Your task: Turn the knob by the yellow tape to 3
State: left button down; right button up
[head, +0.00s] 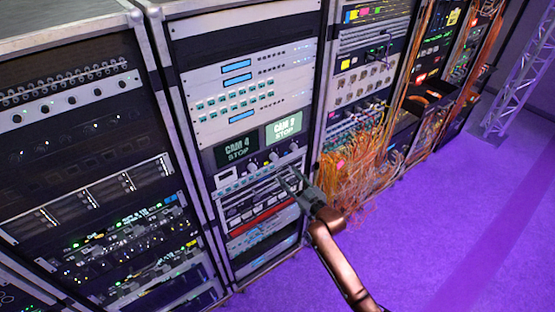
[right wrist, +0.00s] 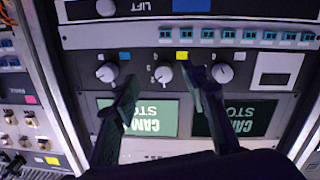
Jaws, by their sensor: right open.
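A row of three pale round knobs sits on a dark rack panel. The middle knob (right wrist: 163,74) has a yellow tape (right wrist: 182,56) close beside it; small numerals stand around it, and its setting is too small to read surely. My right gripper (right wrist: 163,82) is open, its two dark fingers on either side of this knob in the right wrist view, with nothing between them that I can see held. Whether the fingers touch the knob I cannot tell. In the head view the right gripper (head: 290,178) is in front of the panel, just below the knobs. My left gripper is not in view.
Two CAM screens (head: 284,128) sit by the knobs. Orange cables (head: 350,165) hang to the right of my right gripper. The purple floor (head: 440,220) is clear.

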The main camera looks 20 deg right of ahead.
aim_at(276, 159)
jog(key=w, duration=0.2)
jog(key=w+a+r, duration=0.1)
jog(key=w, duration=0.1)
jog(key=w+a+r+p, duration=0.1)
jog(key=w, duration=0.1)
jog(key=shift+w+a+r, duration=0.2)
jog(key=shift+w+a, duration=0.05)
jog(key=shift+w, duration=0.1)
jog(key=shift+w+a, duration=0.1)
jog(key=shift+w, duration=0.35)
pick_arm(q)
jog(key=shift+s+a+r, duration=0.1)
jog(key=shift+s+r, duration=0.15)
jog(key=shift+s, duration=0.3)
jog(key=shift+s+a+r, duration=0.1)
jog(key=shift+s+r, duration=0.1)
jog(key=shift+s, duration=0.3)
pick_arm(e)
jog(key=shift+f, duration=0.1)
grip_shut()
